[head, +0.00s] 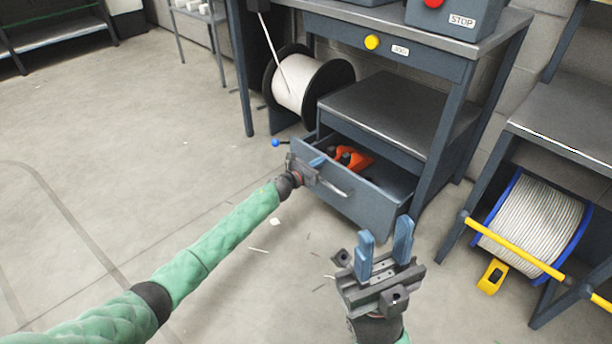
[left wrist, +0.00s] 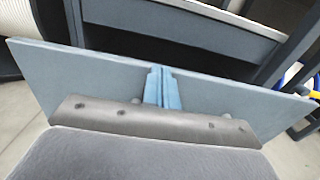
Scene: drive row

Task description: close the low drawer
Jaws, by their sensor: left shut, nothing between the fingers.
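The low drawer (head: 367,205) is a grey-blue drawer under the workbench, pulled partly open, with orange and dark items (head: 350,158) inside. A light bar handle (head: 333,187) runs along its front. My left gripper (head: 318,162) is at the left part of the drawer front, its blue fingers close to the panel. In the left wrist view the fingers (left wrist: 162,88) are together and empty, in front of the drawer panel (left wrist: 85,85); I cannot tell if they touch it. My right gripper (head: 385,250) is open and empty, in front of the drawer's right side.
A cable spool (head: 300,85) stands left of the drawer, with a blue-ended lever (head: 276,143) near it. At the right are a blue-rimmed cable reel (head: 530,225), a yellow bar (head: 510,248) and a yellow item (head: 492,277).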

